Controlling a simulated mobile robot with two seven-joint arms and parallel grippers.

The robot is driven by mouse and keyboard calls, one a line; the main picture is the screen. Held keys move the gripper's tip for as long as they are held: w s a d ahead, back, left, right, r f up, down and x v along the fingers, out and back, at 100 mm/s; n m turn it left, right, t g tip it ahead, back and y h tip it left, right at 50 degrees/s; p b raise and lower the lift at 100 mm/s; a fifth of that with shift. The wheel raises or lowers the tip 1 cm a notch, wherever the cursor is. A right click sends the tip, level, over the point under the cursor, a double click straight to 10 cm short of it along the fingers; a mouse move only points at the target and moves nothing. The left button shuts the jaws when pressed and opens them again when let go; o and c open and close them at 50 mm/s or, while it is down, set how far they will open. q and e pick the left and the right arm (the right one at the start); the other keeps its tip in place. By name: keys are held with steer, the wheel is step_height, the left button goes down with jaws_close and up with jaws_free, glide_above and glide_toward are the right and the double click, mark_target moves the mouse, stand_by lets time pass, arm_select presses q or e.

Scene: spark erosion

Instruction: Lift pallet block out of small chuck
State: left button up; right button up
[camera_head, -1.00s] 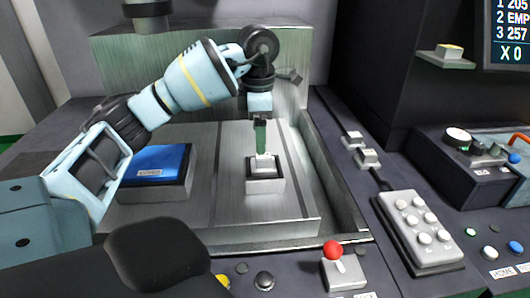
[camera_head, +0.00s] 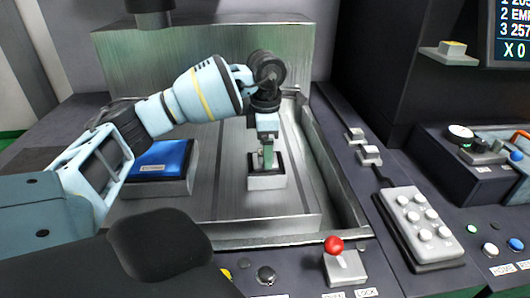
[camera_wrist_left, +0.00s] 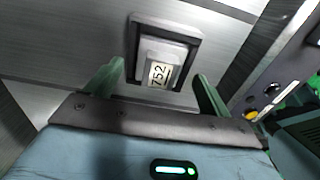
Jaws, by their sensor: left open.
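The pallet block is a small light grey block (camera_wrist_left: 160,68) with a "752" label, seated in the small chuck in the left wrist view. The small chuck (camera_wrist_left: 191,33) is a square holder with a dark top; it also shows on the metal table in the head view (camera_head: 266,181). My left gripper (camera_wrist_left: 158,85) is open, with its green fingers on either side of the block and apart from it in the wrist view. In the head view my left gripper (camera_head: 267,160) points down over the chuck and hides most of the block. My right gripper is not in view.
A blue-topped block (camera_head: 163,160) stands left of the chuck. The tank rim (camera_head: 340,205) runs along the right. A red-knobbed lever (camera_head: 334,246) and a keypad (camera_head: 416,226) are at the front right. A shelf (camera_head: 447,58) holds a small block.

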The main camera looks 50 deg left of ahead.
arm_select(q)
steer(key=shift+f, duration=0.9)
steer(key=c, duration=1.4)
